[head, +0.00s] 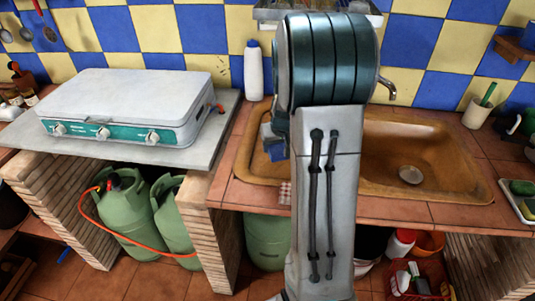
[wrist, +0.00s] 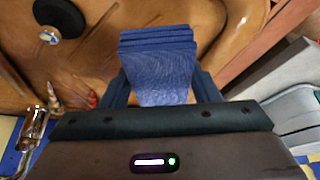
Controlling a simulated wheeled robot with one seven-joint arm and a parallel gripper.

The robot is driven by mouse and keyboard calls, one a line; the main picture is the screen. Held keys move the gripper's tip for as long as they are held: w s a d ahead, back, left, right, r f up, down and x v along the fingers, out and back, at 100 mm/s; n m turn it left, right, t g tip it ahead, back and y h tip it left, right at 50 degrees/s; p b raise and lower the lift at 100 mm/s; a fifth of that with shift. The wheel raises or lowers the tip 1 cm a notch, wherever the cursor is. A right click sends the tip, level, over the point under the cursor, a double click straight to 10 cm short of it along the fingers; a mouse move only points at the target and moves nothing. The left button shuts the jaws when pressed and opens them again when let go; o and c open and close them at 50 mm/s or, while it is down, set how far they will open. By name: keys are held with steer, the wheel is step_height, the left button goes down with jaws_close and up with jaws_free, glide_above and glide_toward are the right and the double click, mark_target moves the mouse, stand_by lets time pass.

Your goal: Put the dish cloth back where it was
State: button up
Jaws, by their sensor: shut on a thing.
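A blue folded cloth (wrist: 158,70), which I take for the dish cloth, sits between the fingers of my gripper (wrist: 160,92) in the wrist view. My gripper is shut on it, and its layered folded end points away from the palm. In the head view my arm hides most of my gripper. A bit of the blue cloth (head: 277,151) shows at the arm's left side, over the left part of the brown sink (head: 440,135). I cannot tell whether the cloth touches the sink.
A white bottle (head: 253,72) stands behind the sink's left end. A tap (head: 387,88) is at the back. A stove (head: 130,105) stands on the grey slab to the left. A red-and-white checked cloth (head: 285,193) shows at the counter's front edge, partly behind my arm.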

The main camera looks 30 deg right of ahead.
mark_target(268, 164)
steer(key=shift+w+a+f, duration=0.4)
steer(key=shift+a+f, duration=0.05)
steer(key=shift+a, duration=0.15)
steer(key=shift+w+a+f, duration=0.4)
steer(key=shift+a+f, duration=0.05)
steer(key=shift+a, duration=0.1)
steer(key=shift+f+p, duration=0.3)
steer(key=shift+f, duration=1.6)
steer(key=shift+f, duration=0.2)
steer(key=o, duration=1)
steer(key=shift+r, duration=0.1)
